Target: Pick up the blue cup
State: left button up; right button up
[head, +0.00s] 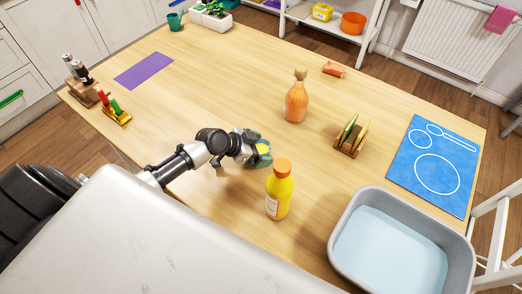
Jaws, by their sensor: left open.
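A teal-blue cup (175,21) stands at the far left edge of the wooden table, next to a white planter. My left gripper (261,151) is low over the middle of the table, far from that cup. It is open. A small yellow thing (263,148) shows at its fingertips, with dark greenish parts around it. The gripper hides much of it, so I cannot tell what it is or whether the fingers touch it. My right gripper is not in view.
A yellow bottle (279,192) stands close to the right of my left gripper. An orange bottle (297,98), a rack (351,138), a grey basin (340,238) and a blue mat (405,165) are further right. A purple mat (144,70) lies left.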

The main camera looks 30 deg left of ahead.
pick_arm(q)
jog(key=shift+w+d+f, duration=0.2)
jog(key=shift+w, duration=0.05)
jog(key=shift+s, duration=0.1)
jog(key=shift+c, duration=0.4)
jog(key=c, duration=0.9)
jog(key=shift+r, duration=0.2)
jog(key=shift+c, duration=0.2)
notch_tip(320, 180, up, 10)
jog(key=shift+f, duration=0.2)
